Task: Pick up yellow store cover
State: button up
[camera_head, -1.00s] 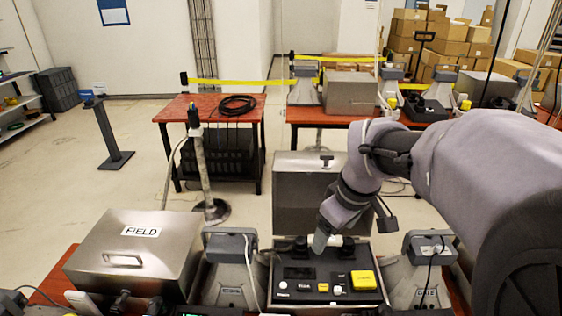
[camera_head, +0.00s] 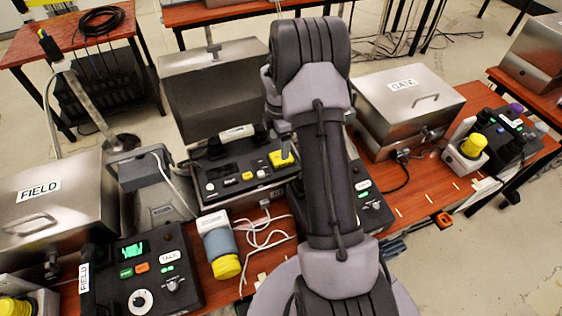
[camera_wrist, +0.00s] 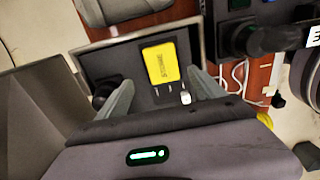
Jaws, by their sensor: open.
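The yellow store cover (camera_head: 281,158) is a small yellow square on the dark panel of the middle console (camera_head: 212,177). In the wrist view the yellow store cover (camera_wrist: 159,62) lies flat on the panel, between and a little beyond my two grey fingers. My gripper (camera_wrist: 160,77) is open and empty, with one finger on each side of the cover's line. In the head view my arm comes down over the console and hides most of my gripper. I cannot tell how high the fingertips are above the panel.
A steel FIELD box (camera_head: 48,205) stands left and a steel GATE box (camera_head: 407,105) right. The console's raised metal lid (camera_head: 215,90) stands behind the panel. A grey yellow-capped cylinder (camera_head: 219,250) and loose white cable (camera_head: 262,236) lie in front. A FIELD console (camera_head: 140,272) is front left.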

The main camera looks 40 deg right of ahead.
jog(key=f+b, duration=0.1)
jog(key=f, duration=0.2)
jog(key=f+b, duration=0.1)
jog(key=f, duration=0.1)
jog(key=shift+s+d+f+b, duration=0.15)
jog(key=shift+s+d+b, duration=0.05)
jog(key=shift+s+b, duration=0.2)
jog(key=shift+w+f, duration=0.1)
jog(key=shift+f, duration=0.25)
jog(key=shift+r, duration=0.15)
jog(key=shift+c, duration=0.2)
jog(key=c, duration=1.4)
